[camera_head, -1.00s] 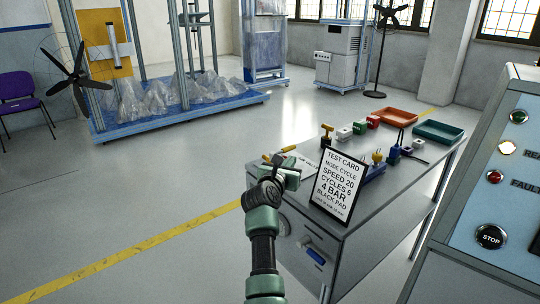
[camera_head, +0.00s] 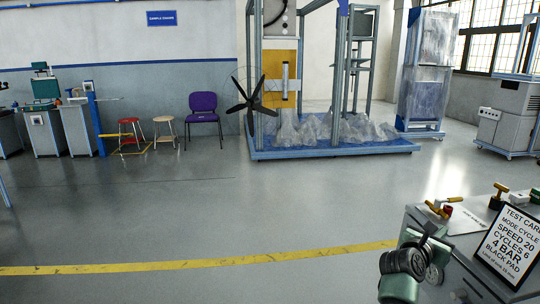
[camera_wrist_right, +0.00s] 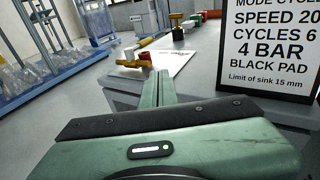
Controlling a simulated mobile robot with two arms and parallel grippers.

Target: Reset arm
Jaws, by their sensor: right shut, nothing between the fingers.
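My right gripper (camera_head: 428,238) is at the lower right of the head view, beside the near left corner of the grey bench (camera_head: 462,226). In the right wrist view its fingers (camera_wrist_right: 158,86) are together and empty, pointing over the bench top. The black-framed test card (camera_head: 507,246) stands upright on the bench, right of the gripper and apart from it. It fills the right of the wrist view (camera_wrist_right: 268,48), reading speed 20, cycles 6, 4 bar, black pad. My left gripper does not show.
A yellow-handled piece with a red part (camera_wrist_right: 136,60) lies on a white sheet on the bench. A purple chair (camera_head: 203,119) and a blue-based frame with plastic sheeting (camera_head: 330,150) stand farther back. The floor beyond the yellow line (camera_head: 200,264) is clear.

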